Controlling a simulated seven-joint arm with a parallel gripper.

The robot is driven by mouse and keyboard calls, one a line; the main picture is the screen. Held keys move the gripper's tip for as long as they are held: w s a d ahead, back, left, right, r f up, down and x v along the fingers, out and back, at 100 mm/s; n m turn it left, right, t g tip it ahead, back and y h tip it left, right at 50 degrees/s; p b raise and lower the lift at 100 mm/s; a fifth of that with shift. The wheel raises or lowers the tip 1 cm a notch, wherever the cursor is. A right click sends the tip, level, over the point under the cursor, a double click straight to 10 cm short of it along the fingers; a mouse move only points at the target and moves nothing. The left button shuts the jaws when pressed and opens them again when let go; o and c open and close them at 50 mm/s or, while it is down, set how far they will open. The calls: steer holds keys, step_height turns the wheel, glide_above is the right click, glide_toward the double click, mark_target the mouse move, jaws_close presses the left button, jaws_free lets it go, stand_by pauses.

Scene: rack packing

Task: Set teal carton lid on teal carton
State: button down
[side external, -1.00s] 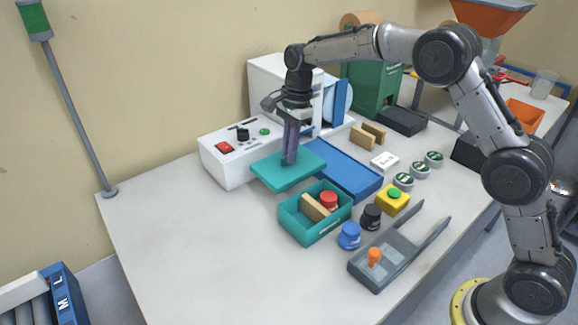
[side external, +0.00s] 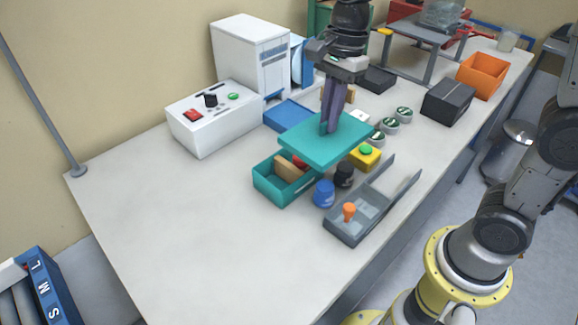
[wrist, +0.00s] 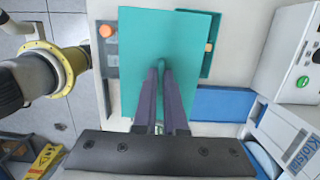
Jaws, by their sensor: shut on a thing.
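My gripper (side external: 331,128) is shut on the teal carton lid (side external: 308,145) and holds it roughly level. Its fingers reach down to the middle of the lid, also in the wrist view (wrist: 161,68). The open teal carton (side external: 270,188) stands on the table below the lid, holding a wooden block (side external: 288,169) and a red item (side external: 300,162). The lid hangs above the carton, offset toward the carton's back right, and hides part of it. In the wrist view, the lid (wrist: 140,30) covers much of the carton; only a strip of the carton (wrist: 214,28) shows at its right.
A yellow button box (side external: 366,160), a black knob (side external: 344,176), a blue knob (side external: 324,194) and a grey tray (side external: 343,230) stand close right of the carton. A blue panel (side external: 284,114) and a white control box (side external: 214,120) lie behind. The front-left table is clear.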

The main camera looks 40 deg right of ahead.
mark_target(311, 132)
steer(key=s+r, duration=0.3)
steer(key=s, duration=0.3)
steer(key=w+f, duration=0.1)
steer(key=w, duration=0.1)
steer(key=w+a+f, duration=0.1)
steer(key=w, duration=0.2)
steer(key=w+a+f, duration=0.1)
steer(key=w, duration=0.2)
steer(key=shift+w+f, duration=0.1)
steer(key=shift+f, duration=0.25)
steer(key=w+f, duration=0.2)
steer(key=w+a+f, duration=0.1)
steer(key=f, duration=0.1)
steer(key=shift+w+f, duration=0.25)
steer(key=shift+w, duration=0.1)
steer(key=f, duration=0.1)
steer(key=w+f, duration=0.1)
steer(key=f, duration=0.1)
steer(key=shift+a+f, duration=0.1)
steer(key=shift+f, duration=0.6)
steer(key=shift+f, duration=0.6)
steer(key=c, duration=1)
jaws_free()
